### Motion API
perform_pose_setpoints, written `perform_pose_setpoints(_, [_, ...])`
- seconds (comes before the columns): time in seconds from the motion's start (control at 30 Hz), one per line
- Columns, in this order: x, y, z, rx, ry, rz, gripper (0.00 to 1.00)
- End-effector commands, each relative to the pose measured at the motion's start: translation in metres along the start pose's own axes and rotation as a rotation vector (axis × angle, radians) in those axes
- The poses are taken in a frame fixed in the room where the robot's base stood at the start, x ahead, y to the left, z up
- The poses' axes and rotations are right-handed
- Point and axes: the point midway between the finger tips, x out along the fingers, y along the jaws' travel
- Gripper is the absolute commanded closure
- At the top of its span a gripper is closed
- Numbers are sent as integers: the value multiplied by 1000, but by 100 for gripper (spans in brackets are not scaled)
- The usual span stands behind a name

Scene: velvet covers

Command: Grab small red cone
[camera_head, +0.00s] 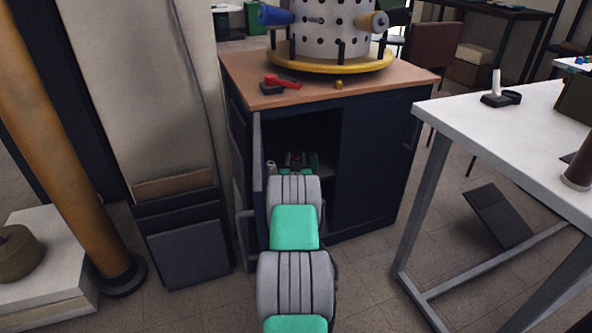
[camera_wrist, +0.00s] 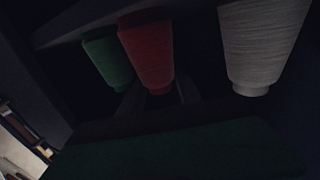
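The red cone (camera_wrist: 147,50) is in the upper middle of the dim wrist view, between a green cone (camera_wrist: 108,60) close on its left and a larger white cone (camera_wrist: 262,45) on its right. My gripper (camera_wrist: 158,98) shows as two dark fingers spread apart near the red cone's narrow end. I see no clear contact, though the dark hides detail. In the head view my arm reaches into the open left side of the dark cabinet (camera_head: 375,165). My gripper is mostly hidden there, and a bit of red (camera_head: 294,158) shows beyond the arm.
The open cabinet door (camera_head: 258,180) stands close on the left of my arm. The cabinet's wooden top (camera_head: 400,78) carries a drum on a yellow base (camera_head: 335,66) and a red-handled tool (camera_head: 280,82). A white table (camera_head: 470,125) stands to the right, with floor between.

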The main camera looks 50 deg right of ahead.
Motion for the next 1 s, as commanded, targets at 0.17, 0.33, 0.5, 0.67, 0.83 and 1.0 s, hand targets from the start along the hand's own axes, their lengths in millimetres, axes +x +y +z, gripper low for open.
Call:
perform_pose_setpoints(0.17, [0,0,0,0,0,0,75])
perform_pose_setpoints(0.33, [0,0,0,0,0,0,89])
perform_pose_setpoints(0.5, [0,0,0,0,0,0,100])
perform_pose_setpoints(0.67, [0,0,0,0,1,0,100])
perform_pose_setpoints(0.83, [0,0,-10,0,2,0,100])
perform_pose_setpoints(1.0, [1,0,-41,0,3,0,100])
